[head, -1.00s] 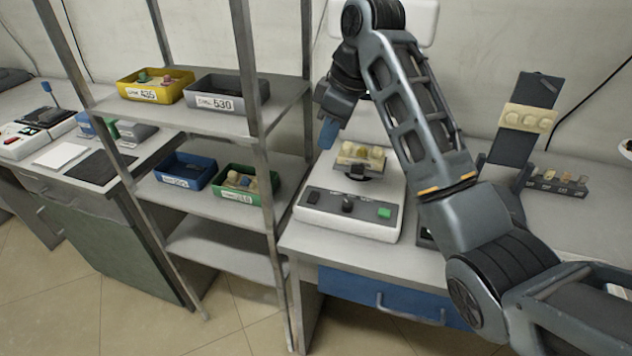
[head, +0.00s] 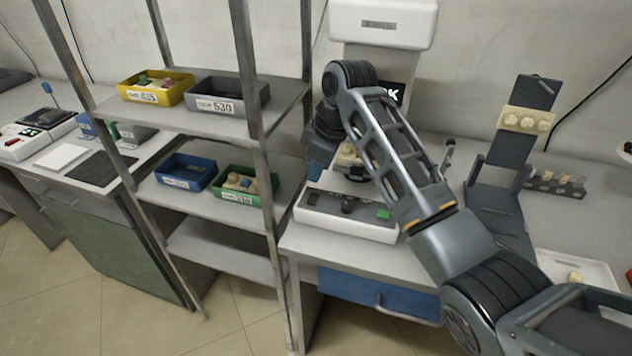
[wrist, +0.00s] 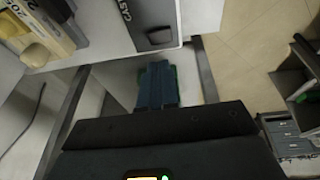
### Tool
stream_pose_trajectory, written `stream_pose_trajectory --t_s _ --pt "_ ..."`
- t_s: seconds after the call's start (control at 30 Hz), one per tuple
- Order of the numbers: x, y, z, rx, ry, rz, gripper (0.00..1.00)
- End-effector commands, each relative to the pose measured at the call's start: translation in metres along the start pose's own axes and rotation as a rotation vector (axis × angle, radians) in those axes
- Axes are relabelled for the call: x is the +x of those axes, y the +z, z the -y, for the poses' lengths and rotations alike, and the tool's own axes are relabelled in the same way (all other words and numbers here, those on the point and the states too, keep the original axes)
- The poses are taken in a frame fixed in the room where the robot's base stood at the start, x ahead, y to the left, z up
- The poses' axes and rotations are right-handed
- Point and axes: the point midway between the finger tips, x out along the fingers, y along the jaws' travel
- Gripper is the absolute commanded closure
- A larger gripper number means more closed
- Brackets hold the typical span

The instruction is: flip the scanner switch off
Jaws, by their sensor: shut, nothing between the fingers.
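The scanner is a white machine with a sloped front panel (head: 330,222) carrying a black switch (head: 312,197) at its left end, a dark knob (head: 347,204) and a green button (head: 384,214). In the wrist view, a black switch (wrist: 160,36) sits near the panel's corner beside printed lettering. My gripper (head: 315,170) is at the scanner's left side, with its blue fingers shut and empty. In the wrist view the fingertips (wrist: 157,68) point toward the black switch and appear apart from it. My arm hides part of the scanner.
A metal shelf rack with a yellow bin (head: 155,90), grey bin (head: 226,95), blue bin (head: 185,172) and green bin (head: 245,184) stands close left of the scanner. A dark stand (head: 510,150) and a white tray (head: 590,268) are to the right.

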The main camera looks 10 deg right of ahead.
Motion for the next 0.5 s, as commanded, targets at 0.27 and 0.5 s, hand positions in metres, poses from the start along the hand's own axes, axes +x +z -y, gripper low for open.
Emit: stream_pose_trajectory --t_s 0.27,0.5 --pt "0.037 0.009 -0.003 0.001 -0.002 0.002 1.0" --pt "0.046 0.012 -0.004 0.0 0.0 0.001 1.0"
